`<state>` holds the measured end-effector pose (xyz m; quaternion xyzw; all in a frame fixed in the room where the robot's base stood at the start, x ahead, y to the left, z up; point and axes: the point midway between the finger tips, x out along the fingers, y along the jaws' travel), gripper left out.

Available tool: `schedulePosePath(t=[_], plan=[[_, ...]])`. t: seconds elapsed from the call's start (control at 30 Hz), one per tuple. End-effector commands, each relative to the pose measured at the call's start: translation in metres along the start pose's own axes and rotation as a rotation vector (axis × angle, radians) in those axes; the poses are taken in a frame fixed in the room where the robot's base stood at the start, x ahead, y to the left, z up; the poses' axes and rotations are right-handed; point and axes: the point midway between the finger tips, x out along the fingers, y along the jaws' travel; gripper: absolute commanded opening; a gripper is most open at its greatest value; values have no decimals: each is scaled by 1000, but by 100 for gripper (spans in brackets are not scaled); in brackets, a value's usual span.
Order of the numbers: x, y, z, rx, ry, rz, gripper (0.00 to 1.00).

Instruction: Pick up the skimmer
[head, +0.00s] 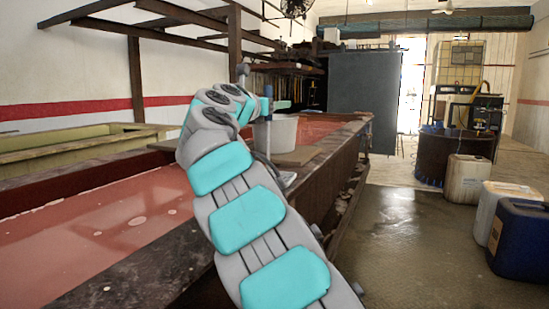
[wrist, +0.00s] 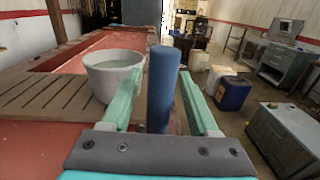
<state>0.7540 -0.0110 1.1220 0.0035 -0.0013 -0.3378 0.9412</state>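A blue upright cylinder, which looks like the handle of the skimmer (wrist: 162,88), stands between the two teal fingers of my gripper (wrist: 160,75) in the wrist view. My gripper is open around it, with small gaps visible beside the handle. The lower end is hidden behind the gripper's palm. In the head view, the blue handle (head: 268,91) shows just beyond my wrist, beside a teal finger of my gripper (head: 282,104). The rest of the skimmer is mostly hidden by my arm.
A pale grey bucket (wrist: 113,80) stands left of the gripper on a slatted wooden board (wrist: 45,92). A long vat of reddish liquid (head: 110,220) runs along the left. Blue (head: 520,238) and white containers stand on the floor at right. The middle floor is clear.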

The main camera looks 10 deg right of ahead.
Motion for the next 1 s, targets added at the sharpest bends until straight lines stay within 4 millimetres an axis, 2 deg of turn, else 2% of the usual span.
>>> schedulePosePath(t=[0.07, 0.5, 1.0], plan=[[0, 0, 0, 0, 0, 0, 50], [0, 0, 0, 0, 1, 1, 0], [0, 0, 0, 0, 0, 0, 0]])
